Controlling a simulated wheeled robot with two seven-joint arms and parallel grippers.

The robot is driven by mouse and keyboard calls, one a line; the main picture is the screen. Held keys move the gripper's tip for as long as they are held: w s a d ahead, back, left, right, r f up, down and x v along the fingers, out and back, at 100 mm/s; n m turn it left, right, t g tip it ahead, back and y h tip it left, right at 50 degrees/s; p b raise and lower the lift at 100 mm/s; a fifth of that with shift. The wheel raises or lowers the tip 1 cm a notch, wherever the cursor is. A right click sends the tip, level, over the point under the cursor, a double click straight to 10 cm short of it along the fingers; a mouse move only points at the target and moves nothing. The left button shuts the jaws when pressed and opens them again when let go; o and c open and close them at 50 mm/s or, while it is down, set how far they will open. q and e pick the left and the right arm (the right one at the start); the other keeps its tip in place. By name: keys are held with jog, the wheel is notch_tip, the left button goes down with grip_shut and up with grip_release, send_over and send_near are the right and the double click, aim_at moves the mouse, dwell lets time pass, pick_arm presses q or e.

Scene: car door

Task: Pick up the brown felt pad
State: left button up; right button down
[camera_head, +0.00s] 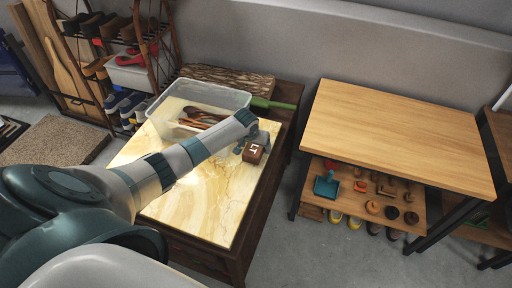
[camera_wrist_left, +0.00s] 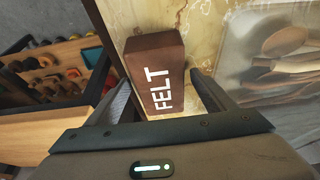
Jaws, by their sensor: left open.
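The brown felt pad (camera_wrist_left: 154,72) is a block with "FELT" in white letters on it. In the head view the pad (camera_head: 253,153) sits on the yellow marbled top of a dark wooden cabinet (camera_head: 211,212), near its right edge. My left gripper (camera_head: 246,147) is at the pad, its arm reaching across the top from the left. In the left wrist view my left gripper (camera_wrist_left: 165,100) is open, with one finger on each side of the pad's near end. I cannot tell whether the fingers touch it. My right gripper is not in view.
A clear plastic bin (camera_head: 203,98) with wooden utensils stands behind the pad. A green-handled item (camera_head: 272,104) lies near the cabinet's back right. A wooden table (camera_head: 397,131) with a lower shelf of small items stands to the right, its top bare.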

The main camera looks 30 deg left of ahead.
pick_arm(q)
jog(key=shift+c, duration=0.4)
jog(key=c, duration=1.1)
jog(key=shift+r, duration=0.15)
jog(key=shift+r+b, duration=0.3)
jog(key=shift+r, duration=0.25)
notch_tip(320, 180, up, 2)
jog(key=shift+r+b, duration=0.15)
jog(key=shift+b, duration=0.25)
jog(key=d+r+b, duration=0.2)
jog(key=d+r, duration=0.5)
jog(key=d, duration=0.4)
jog(key=shift+s+d+r+b, duration=0.2)
jog(key=shift+s+d+b, duration=0.1)
jog(key=shift+d+b, duration=0.1)
jog(key=shift+a, duration=0.1)
